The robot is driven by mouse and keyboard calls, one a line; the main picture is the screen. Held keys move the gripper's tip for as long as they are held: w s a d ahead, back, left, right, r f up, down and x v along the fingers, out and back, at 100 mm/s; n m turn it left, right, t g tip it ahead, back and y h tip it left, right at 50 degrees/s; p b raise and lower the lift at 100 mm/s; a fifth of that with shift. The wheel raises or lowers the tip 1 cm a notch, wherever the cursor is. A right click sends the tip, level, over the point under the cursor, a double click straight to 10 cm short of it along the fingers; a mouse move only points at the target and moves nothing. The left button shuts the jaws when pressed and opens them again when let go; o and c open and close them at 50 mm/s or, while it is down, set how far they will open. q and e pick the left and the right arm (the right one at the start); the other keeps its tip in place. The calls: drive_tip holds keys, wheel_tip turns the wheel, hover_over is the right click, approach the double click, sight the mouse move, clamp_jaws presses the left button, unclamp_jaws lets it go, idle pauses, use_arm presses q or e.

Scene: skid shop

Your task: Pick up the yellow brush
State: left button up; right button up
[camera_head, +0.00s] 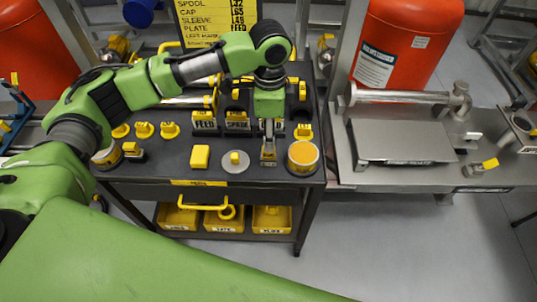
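I cannot surely make out a brush among the several small yellow items on the dark cart top (180,179). A plain yellow block (200,157) lies near the cart's front edge and is a possible match. My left gripper (268,152) points down over the cart's front right part, between a grey disc with a yellow knob (236,162) and a round yellow-topped tin (303,157). Its fingertips look close together, but whether they hold anything is too small to tell. My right gripper is not in view.
Yellow bins (272,219) sit on the lower shelf. A metal bench (400,172) with a pipe fitting (405,97) adjoins at right. The floor at the lower right is clear.

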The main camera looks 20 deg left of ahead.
sight(269, 156)
use_arm(q)
drive_tip(key=shift+a+f+p, duration=0.1)
drive_tip(key=shift+f+p, duration=0.5)
drive_tip(key=shift+f, duration=2.55)
clamp_jaws()
